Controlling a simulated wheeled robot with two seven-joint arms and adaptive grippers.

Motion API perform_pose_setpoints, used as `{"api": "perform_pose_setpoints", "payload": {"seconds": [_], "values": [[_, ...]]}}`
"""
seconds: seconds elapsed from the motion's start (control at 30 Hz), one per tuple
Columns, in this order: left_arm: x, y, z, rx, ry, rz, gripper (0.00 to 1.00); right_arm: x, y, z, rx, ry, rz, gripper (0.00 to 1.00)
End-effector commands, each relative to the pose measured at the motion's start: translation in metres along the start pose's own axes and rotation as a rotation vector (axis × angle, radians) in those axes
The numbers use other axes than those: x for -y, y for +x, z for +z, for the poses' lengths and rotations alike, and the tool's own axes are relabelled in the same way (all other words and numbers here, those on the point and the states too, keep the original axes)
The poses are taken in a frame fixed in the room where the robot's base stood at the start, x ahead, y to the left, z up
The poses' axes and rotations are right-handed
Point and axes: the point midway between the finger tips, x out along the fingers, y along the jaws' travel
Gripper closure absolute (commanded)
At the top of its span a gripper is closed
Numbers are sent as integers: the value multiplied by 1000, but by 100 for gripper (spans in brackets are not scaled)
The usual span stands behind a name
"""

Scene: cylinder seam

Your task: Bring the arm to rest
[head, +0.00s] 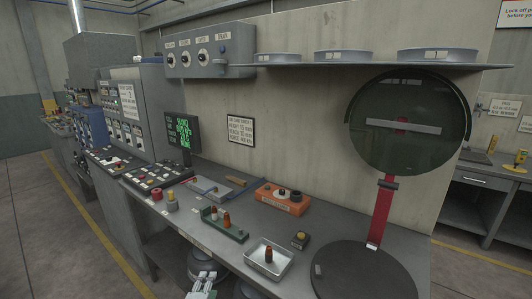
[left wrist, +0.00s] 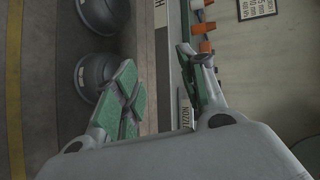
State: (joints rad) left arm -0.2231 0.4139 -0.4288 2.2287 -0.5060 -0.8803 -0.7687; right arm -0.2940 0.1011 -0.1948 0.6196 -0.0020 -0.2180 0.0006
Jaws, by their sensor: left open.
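My left gripper (head: 203,282) shows at the bottom edge of the head view, low in front of the workbench (head: 215,248). Only its front end is in the picture. In the left wrist view the two green-padded fingers of the left gripper (left wrist: 163,78) stand apart with nothing between them. The bench edge runs behind the fingers there. My right gripper is in neither view.
A metal tray (head: 282,265) with a brown-tipped peg, a green fixture (head: 226,227) and an orange block (head: 283,198) stand on the bench. A round dark disc (head: 410,125) stands at right. Rounded grey vessels (left wrist: 92,76) sit below the bench. Floor at left is clear.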

Motion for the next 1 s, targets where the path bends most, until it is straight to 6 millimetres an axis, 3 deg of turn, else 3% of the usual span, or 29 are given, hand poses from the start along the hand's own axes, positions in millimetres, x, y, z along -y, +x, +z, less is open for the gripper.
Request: {"api": "perform_pose_setpoints", "payload": {"seconds": [0.2,0.5,1.0], "values": [[-48,-28,26,118,-415,225,58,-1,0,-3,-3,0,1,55],[-113,-85,46,326,-908,510,58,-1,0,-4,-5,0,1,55],[-156,-145,50,542,-1256,726,58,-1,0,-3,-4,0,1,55]]}}
